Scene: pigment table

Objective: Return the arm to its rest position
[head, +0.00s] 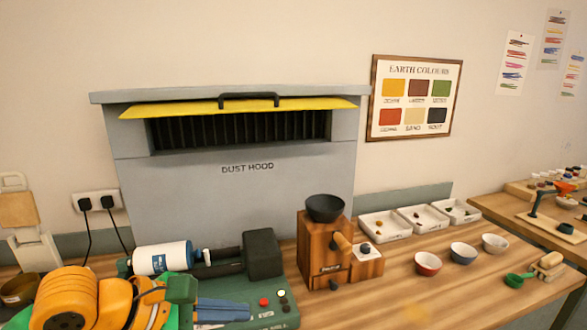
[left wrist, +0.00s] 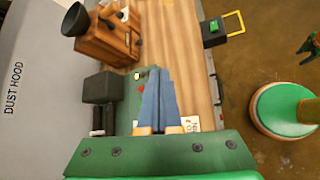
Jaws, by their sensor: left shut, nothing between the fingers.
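My left arm comes in at the lower left of the head view, with orange links and a green wrist. My left gripper (head: 246,310) has blue fingers that lie together, with nothing between them. It is over the front of the green machine base (head: 284,318).
The wooden mill with its black bowl (head: 325,208) stands right of the green machine with a white jar (head: 160,258). The grey dust hood (head: 230,190) stands behind. White trays (head: 385,225) and small bowls (head: 428,263) are to the right.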

